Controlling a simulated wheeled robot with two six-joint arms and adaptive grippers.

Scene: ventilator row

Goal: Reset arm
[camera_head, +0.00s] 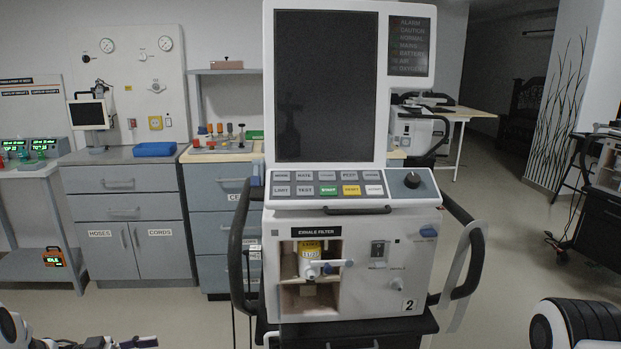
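The ventilator (350,265) stands upright in the middle of the view, with a dark blank screen (326,88) and a button panel (330,190) below it. Its open exhale filter bay shows a white fitting with a blue part (327,268) and a yellow label (309,246). My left gripper (135,342) shows only partly at the bottom edge, low and left of the ventilator, apart from it. Whether it is open or shut is unclear. Part of my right arm (578,325) shows at the bottom right corner; its gripper is out of view.
Grey cabinets (125,225) labelled hoses and cords stand behind on the left, with a blue box (154,149) on top. A shelf with green displays (28,148) is at far left. Another machine (598,175) stands at the right edge. Floor right of the ventilator is clear.

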